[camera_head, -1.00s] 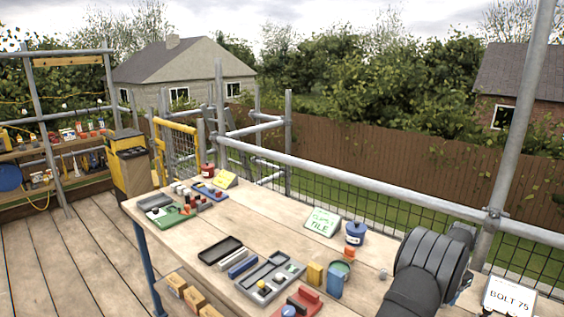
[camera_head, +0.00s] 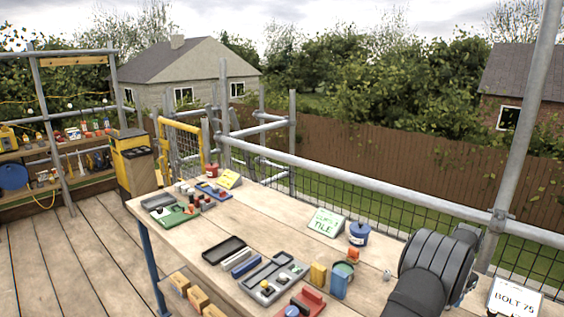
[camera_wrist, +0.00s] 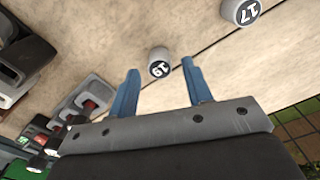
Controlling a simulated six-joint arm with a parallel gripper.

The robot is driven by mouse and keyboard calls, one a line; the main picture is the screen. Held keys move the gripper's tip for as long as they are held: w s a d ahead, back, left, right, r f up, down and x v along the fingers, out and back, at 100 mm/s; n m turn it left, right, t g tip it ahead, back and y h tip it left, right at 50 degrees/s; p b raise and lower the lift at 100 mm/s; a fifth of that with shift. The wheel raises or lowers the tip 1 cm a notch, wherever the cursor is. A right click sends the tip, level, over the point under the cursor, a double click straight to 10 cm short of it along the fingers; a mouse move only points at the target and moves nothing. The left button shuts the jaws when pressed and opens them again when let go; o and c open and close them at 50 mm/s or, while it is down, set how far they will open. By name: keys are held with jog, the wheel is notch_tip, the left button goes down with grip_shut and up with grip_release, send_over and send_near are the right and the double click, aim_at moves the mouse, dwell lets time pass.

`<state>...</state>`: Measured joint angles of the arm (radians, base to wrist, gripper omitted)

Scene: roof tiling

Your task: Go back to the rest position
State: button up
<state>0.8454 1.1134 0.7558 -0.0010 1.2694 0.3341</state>
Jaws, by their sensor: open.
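My gripper (camera_wrist: 160,67) is open, its two blue fingers spread apart in the wrist view. A grey cylinder marked 19 (camera_wrist: 159,66) stands on the wooden bench between and just beyond the fingertips, apart from both. A second grey cylinder marked 17 (camera_wrist: 241,11) stands farther off at the top of the wrist view. In the head view my dark arm reaches over the right end of the bench and hides the bench behind it; the fingers are mostly hidden there.
Grey parts and trays line the left of the wrist view. Bare wood shows around the cylinders.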

notch_tip(320, 180, up, 9)
notch_tip(320, 180, down, 12)
jog(key=shift+f, duration=0.1)
jog(key=r, duration=0.5)
jog(key=shift+s+d+r, duration=0.1)
jog(key=shift+s+r, duration=0.05)
jog(key=shift+s, duration=0.15)
jog(key=s+d+r, duration=0.2)
jog(key=s+r, duration=0.5)
jog(key=s, duration=0.4)
jog(key=s+a, duration=0.4)
jog(key=a, duration=0.6)
jog(key=s+a+f, duration=0.1)
jog(key=s+a, duration=0.3)
jog(key=a, duration=0.6)
jog(key=s+a+m, duration=0.1)
jog(key=s+a, duration=0.4)
jog(key=a, duration=0.5)
jog(key=shift+a+f, duration=0.15)
jog(key=shift+f, duration=0.25)
